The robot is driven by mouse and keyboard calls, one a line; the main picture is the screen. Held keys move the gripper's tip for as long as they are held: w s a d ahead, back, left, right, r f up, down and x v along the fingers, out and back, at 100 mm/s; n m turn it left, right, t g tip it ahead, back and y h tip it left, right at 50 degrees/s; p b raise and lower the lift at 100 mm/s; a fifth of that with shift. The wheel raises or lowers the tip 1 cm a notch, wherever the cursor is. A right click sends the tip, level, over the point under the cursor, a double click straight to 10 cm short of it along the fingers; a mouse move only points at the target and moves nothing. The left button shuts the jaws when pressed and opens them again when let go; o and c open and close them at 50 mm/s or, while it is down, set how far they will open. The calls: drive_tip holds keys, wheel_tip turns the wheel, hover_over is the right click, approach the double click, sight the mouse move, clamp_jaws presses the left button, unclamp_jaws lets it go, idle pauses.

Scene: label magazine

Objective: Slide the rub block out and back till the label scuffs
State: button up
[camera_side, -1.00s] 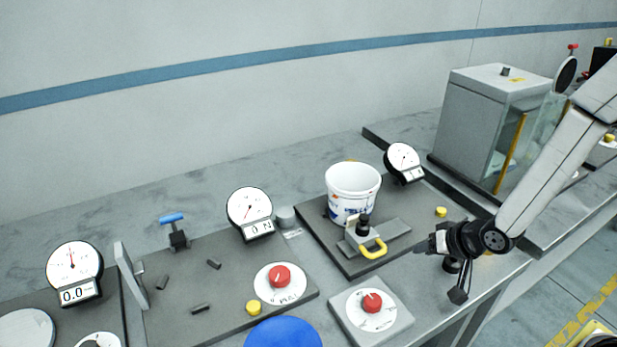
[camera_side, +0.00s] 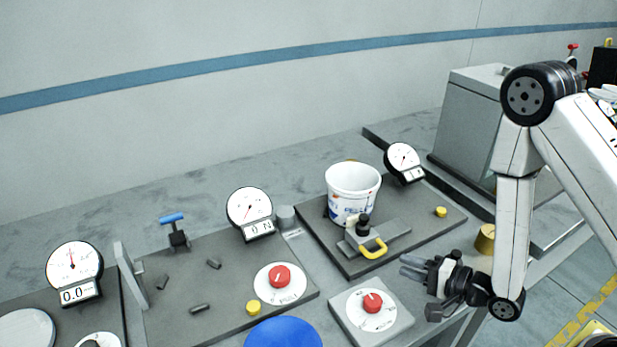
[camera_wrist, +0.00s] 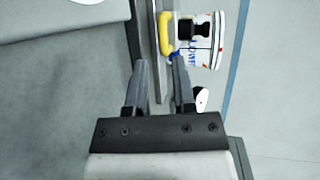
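A white tub (camera_side: 352,186) with a blue and red printed label stands upright on a dark base plate (camera_side: 316,226). Against its front is the rub block, a small sliding unit with a black knob (camera_side: 363,227) and a yellow looped handle (camera_side: 375,249), on a grey rail (camera_side: 393,234). My gripper (camera_side: 408,266) is open and empty, just right of and in front of the yellow handle, apart from it. In the wrist view the handle (camera_wrist: 166,34) lies ahead, between and beyond the spread fingers (camera_wrist: 162,72); the tub (camera_wrist: 214,42) lies to the right. Scuffing on the label cannot be made out.
A dial gauge (camera_side: 403,161) stands behind the base plate's right side. A red knob (camera_side: 373,302) on a grey box sits in front of the plate. A brass cylinder (camera_side: 485,239) stands right of my gripper. A grey cabinet (camera_side: 468,128) is at the back right.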

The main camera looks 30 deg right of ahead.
sight(377, 253)
drive_tip(key=shift+s+m, duration=0.1)
drive_tip(key=shift+m, duration=0.2)
drive_tip(key=shift+a, duration=0.1)
drive_tip(key=shift+x, duration=3.9)
drive_tip(key=shift+r, duration=0.15)
clamp_jaws()
